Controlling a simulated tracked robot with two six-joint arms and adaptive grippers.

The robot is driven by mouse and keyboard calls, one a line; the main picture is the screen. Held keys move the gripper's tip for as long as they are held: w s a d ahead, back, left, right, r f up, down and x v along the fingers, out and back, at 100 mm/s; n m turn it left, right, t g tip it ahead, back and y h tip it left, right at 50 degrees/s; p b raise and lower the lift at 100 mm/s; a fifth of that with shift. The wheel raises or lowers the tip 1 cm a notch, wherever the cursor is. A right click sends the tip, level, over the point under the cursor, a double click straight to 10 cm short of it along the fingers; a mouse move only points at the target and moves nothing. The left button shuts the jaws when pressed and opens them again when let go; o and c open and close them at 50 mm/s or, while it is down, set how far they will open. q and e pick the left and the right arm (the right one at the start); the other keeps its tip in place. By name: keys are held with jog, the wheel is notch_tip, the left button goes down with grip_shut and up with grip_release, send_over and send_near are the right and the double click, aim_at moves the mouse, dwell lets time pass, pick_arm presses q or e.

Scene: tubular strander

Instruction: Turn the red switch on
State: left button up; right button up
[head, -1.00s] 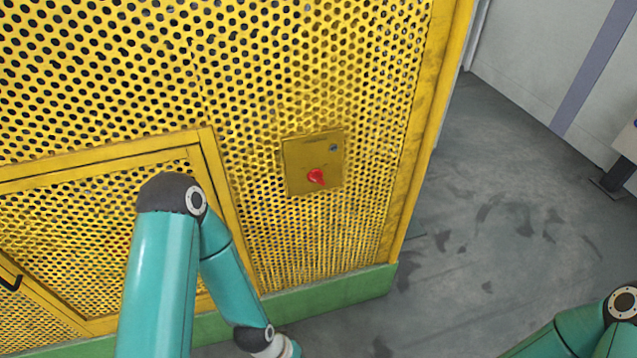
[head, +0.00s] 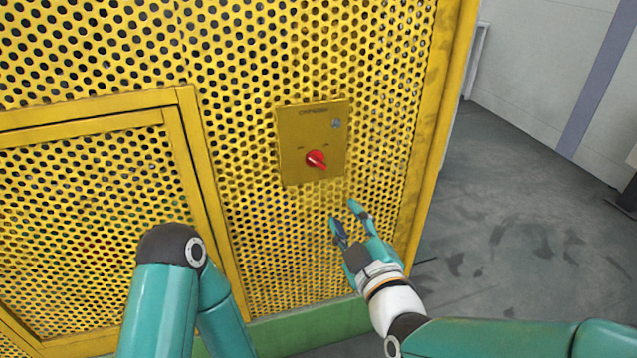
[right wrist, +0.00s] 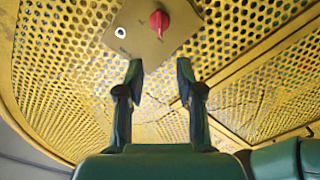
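The red switch (head: 316,160) is a small rotary knob on a square yellow plate (head: 296,118) on the perforated yellow guard. In the head view its tip points down and to the right. My right gripper (head: 345,213) is open and empty, below and a little right of the switch, apart from it. In the right wrist view the switch (right wrist: 159,20) shows beyond and above the two spread fingertips (right wrist: 159,68). My left arm is at the lower left of the head view; its gripper is out of the picture.
The perforated yellow guard (head: 245,60) fills the left and middle, with a framed door panel (head: 90,200) at the left. A green base strip (head: 310,328) runs along its bottom. Grey floor (head: 520,240) is open to the right. A small lock or button (head: 336,124) sits on the plate.

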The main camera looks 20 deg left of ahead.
aim_at(316, 165)
jog(key=p+x, duration=0.1)
jog(key=x, duration=1.5)
jog(key=shift+w+a+p, duration=0.15)
jog(key=shift+a+p, duration=0.1)
jog(key=shift+p, duration=0.1)
grip_shut()
jog(key=shift+a, duration=0.1)
